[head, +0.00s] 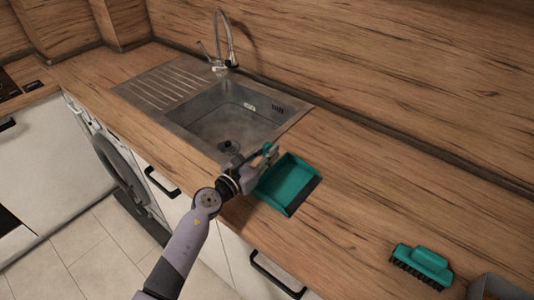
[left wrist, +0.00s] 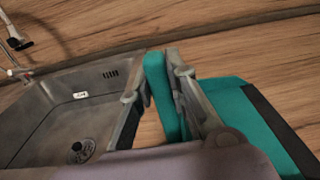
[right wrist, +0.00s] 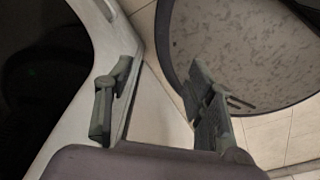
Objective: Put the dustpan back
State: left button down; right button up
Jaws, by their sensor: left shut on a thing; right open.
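The teal dustpan (head: 291,182) with a dark front lip is over the wooden counter just right of the sink. I cannot tell whether it touches the counter. My left gripper (head: 266,158) is shut on its handle at the sink side. In the left wrist view the teal handle (left wrist: 160,92) is between the two fingers, and the pan (left wrist: 250,125) extends to the right. My right gripper (right wrist: 160,105) is open and empty. It shows only in the right wrist view, low near a cabinet front and the tiled floor.
The steel sink (head: 190,122) with its tap (head: 228,45) lies left of the dustpan. A teal brush (head: 423,264) with dark bristles lies at the counter's front right, beside a grey box (head: 495,288). The counter between dustpan and brush is clear. A round-door appliance (head: 120,170) is below.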

pick_arm(q)
jog(key=shift+f, duration=0.1)
jog(key=c, duration=1.6)
grip_release()
jog(key=shift+o, duration=0.2)
jog(key=shift+r, duration=0.2)
jog(key=shift+s+a+f, duration=0.15)
jog(key=shift+s+a, duration=0.05)
jog(key=shift+s, duration=0.05)
jog(key=v, duration=1.1)
jog(key=shift+s+a+b, duration=0.15)
jog(key=shift+s+b, duration=0.05)
jog(key=shift+b, duration=0.2)
